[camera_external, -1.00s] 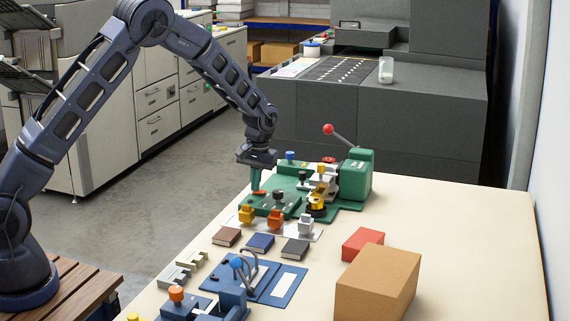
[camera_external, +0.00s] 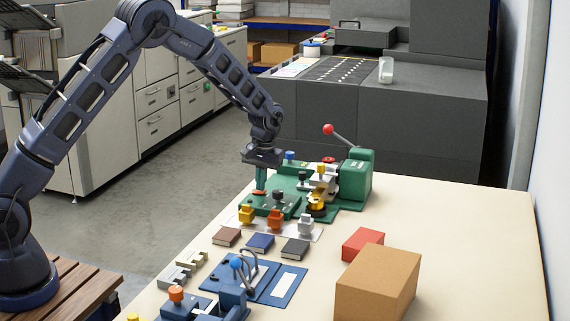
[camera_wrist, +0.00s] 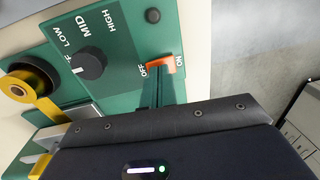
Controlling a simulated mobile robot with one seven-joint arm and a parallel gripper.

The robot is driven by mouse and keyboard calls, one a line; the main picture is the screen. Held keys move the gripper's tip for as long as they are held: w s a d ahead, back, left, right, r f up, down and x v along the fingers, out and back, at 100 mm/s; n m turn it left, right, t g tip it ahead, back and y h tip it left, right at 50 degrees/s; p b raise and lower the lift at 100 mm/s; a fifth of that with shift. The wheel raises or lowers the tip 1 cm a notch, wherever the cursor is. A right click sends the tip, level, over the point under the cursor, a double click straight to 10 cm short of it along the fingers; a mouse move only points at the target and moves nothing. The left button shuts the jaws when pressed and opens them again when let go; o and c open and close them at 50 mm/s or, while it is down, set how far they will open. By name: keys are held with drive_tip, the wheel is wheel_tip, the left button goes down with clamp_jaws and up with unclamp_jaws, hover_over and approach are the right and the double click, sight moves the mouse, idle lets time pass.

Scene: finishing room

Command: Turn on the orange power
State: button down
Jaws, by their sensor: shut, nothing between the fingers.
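The orange power switch (camera_wrist: 162,63) sits on the green machine's control panel in the wrist view, between the labels OFF on its left and ON on its right. I cannot tell which way it is tipped. It also shows as a small orange patch in the external view (camera_external: 259,193). My gripper (camera_wrist: 158,80) is shut and empty, its fingertips right at the switch. Contact is not clear. In the external view, my gripper (camera_external: 261,188) points down at the panel. The green machine (camera_external: 357,181) stands on the table.
A dark knob (camera_wrist: 89,63) with LOW, MID and HIGH labels is beside the switch. A yellow tape roll (camera_wrist: 28,84) is at the left. Coloured blocks (camera_external: 274,219), a blue device (camera_external: 234,300) and a cardboard box (camera_external: 377,284) are on the table (camera_external: 460,240).

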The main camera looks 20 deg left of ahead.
sight(254, 191)
wheel_tip(254, 191, up, 14)
drive_tip(key=a, duration=0.1)
drive_tip(key=shift+a, duration=0.35)
idle(0.5)
drive_tip(key=s+a+r+t+h, duration=0.1)
drive_tip(key=s+a+r, duration=0.75)
drive_tip(key=a, duration=0.25)
drive_tip(key=s+a+r+t+h, duration=0.1)
drive_tip(key=s+a+r, duration=0.7)
drive_tip(key=a, duration=0.4)
drive_tip(key=s+a+t, duration=0.1)
drive_tip(key=s+a, duration=0.3)
drive_tip(key=s, duration=0.4)
drive_tip(key=s+a, duration=0.4)
drive_tip(key=s, duration=0.5)
drive_tip(key=s+a+t+y, duration=0.1)
drive_tip(key=s+a, duration=0.3)
drive_tip(key=s, duration=0.4)
drive_tip(key=shift+s+a+r+t, duration=0.15)
drive_tip(key=shift+s+r+t, duration=0.15)
drive_tip(key=shift+s+r, duration=0.1)
